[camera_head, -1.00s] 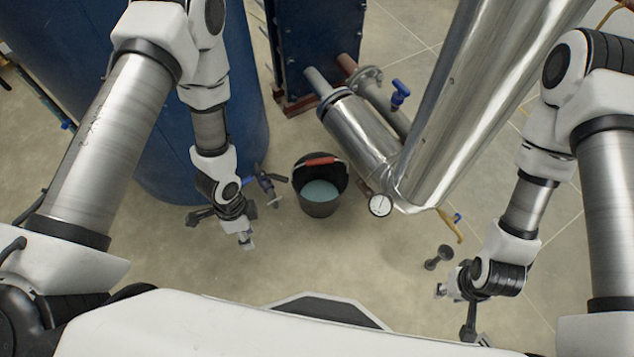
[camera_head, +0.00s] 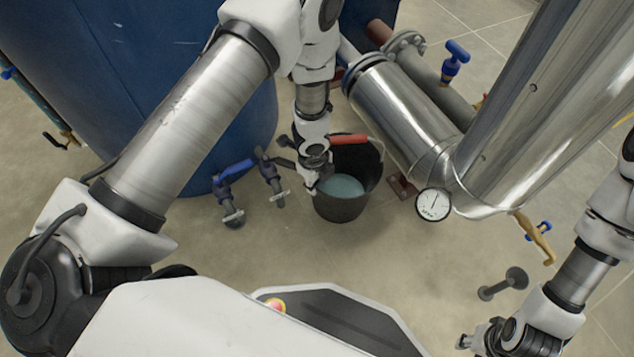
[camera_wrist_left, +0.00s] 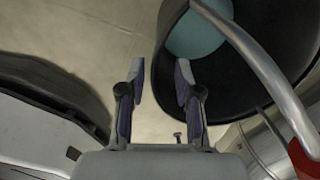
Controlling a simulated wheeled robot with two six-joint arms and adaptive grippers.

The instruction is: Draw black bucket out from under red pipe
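The black bucket (camera_head: 345,207) stands upright on the floor with pale blue-green liquid inside. Its wire handle with a red grip (camera_head: 348,139) lies toward the far rim. A short brownish-red pipe (camera_head: 380,32) shows farther back, beside the silver pipework. My left gripper (camera_head: 309,183) is at the bucket's left rim. In the left wrist view my left gripper (camera_wrist_left: 161,72) is open, and the bucket wall (camera_wrist_left: 175,75) appears between its fingers; I cannot tell whether they touch it. My right gripper (camera_head: 466,342) is low at the right, apart from the bucket, its fingers too small to judge.
A large blue tank (camera_head: 130,90) stands left, with blue-handled valves (camera_head: 232,190) near its foot. A silver pipe (camera_head: 405,115) with a gauge (camera_head: 434,204) runs close to the bucket's right. The floor in front of the bucket (camera_head: 370,260) is clear.

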